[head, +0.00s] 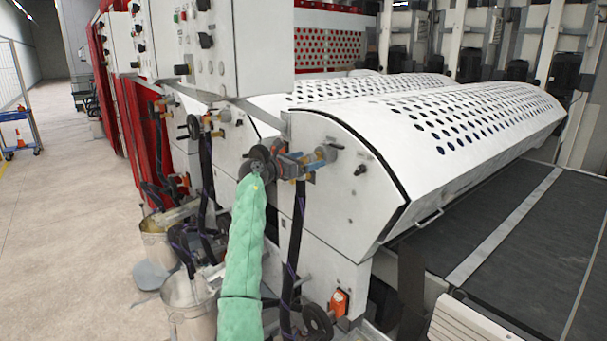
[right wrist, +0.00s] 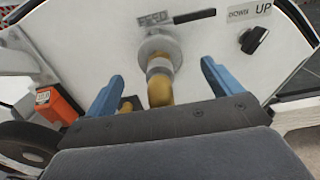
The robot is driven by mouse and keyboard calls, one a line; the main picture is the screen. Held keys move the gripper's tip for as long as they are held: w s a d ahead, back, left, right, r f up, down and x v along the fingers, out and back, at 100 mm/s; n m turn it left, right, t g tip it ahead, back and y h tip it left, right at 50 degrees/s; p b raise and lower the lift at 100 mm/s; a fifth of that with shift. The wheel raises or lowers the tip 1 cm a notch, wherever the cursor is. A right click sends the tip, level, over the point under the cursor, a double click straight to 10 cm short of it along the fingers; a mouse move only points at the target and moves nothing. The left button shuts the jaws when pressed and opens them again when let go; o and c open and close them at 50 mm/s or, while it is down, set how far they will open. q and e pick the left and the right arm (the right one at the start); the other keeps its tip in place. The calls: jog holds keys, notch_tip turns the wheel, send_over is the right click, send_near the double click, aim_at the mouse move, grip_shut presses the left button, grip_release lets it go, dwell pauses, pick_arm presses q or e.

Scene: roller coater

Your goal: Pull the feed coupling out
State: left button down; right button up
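The feed coupling (right wrist: 160,88) is a brass elbow with a grey collar, seated in a round metal flange (right wrist: 160,45) on the white side panel. In the head view its brass part (head: 327,153) shows at the panel, partly hidden by my gripper. My right gripper (head: 305,160) is at the coupling, its arm in a green sleeve. In the right wrist view its two blue fingers (right wrist: 162,70) are open on either side of the coupling, with a visible gap on each side. The lower end of the coupling is hidden behind the gripper body. My left gripper is not in view.
A dark hose (head: 297,230) hangs below the coupling. An orange switch box (head: 339,303) and dark handwheel (head: 317,322) sit lower down. A black DOWN/UP knob (right wrist: 255,38) is on the panel. Metal buckets (head: 190,310) stand left of my arm.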

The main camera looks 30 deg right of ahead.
grip_shut()
jog(key=shift+a, duration=0.1)
jog(key=shift+a+p, duration=0.45)
jog(key=shift+a, duration=0.4)
jog(key=shift+a, duration=0.1)
jog(key=a, duration=0.1)
jog(key=a+p, duration=0.1)
jog(key=a, duration=0.2)
jog(key=shift+s, duration=0.25)
dwell(0.6)
jog(key=shift+s+a+p, duration=0.15)
jog(key=shift+a+p, duration=0.4)
jog(key=shift+a, duration=0.9)
